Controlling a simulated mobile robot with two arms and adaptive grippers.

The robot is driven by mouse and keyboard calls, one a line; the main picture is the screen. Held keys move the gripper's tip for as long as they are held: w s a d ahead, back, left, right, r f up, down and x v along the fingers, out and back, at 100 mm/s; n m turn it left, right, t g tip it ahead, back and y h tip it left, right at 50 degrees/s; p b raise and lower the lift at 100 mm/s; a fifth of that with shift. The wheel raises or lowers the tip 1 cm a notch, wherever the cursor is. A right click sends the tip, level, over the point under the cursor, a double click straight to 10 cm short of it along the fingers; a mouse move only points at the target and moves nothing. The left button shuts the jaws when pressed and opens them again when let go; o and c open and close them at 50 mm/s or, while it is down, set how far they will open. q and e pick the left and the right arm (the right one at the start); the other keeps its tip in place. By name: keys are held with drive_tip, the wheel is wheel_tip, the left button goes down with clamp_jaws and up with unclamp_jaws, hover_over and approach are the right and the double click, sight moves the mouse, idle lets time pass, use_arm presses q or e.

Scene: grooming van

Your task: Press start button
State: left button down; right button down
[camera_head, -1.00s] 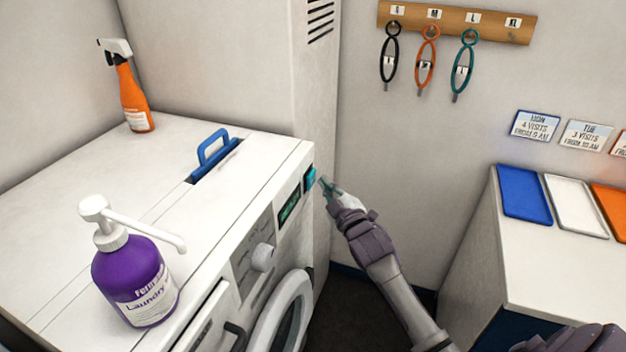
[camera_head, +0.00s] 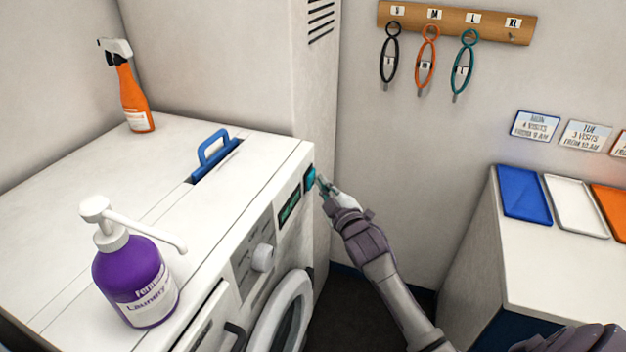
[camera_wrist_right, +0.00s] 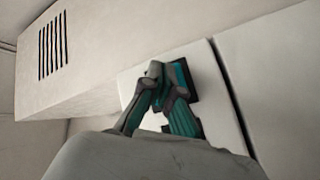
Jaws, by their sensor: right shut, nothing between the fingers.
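The start button (camera_head: 310,178) is a teal square in a dark frame at the right end of the washing machine's (camera_head: 222,225) front panel. A dark display (camera_head: 290,208) with green characters sits beside it. My right gripper (camera_head: 321,183) is shut and empty, its fingertips at the button's right edge. In the right wrist view the button (camera_wrist_right: 180,76) shows behind the fingertips (camera_wrist_right: 158,72), which overlap its left part. I cannot tell whether they touch it. My left gripper is not in view.
A purple laundry bottle (camera_head: 133,278) with a long pump spout and an orange spray bottle (camera_head: 132,95) stand on the machine top. A counter (camera_head: 560,270) with coloured trays stands at right. Floor between is clear.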

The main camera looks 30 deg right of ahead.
drive_tip(key=shift+w+a, duration=0.3)
drive_tip(key=shift+w, duration=0.1)
idle(0.8)
drive_tip(key=shift+s, duration=0.1)
idle(0.4)
drive_tip(key=shift+s+d+p, duration=0.35)
drive_tip(key=shift+s+d, duration=0.2)
drive_tip(key=shift+s, duration=0.05)
drive_tip(key=s+d+p, duration=0.1)
drive_tip(key=s+d, duration=0.2)
drive_tip(key=s, duration=0.1)
drive_tip(key=shift+d+p, duration=0.15)
drive_tip(key=shift+p, duration=0.25)
drive_tip(key=shift+w, duration=0.1)
idle(0.5)
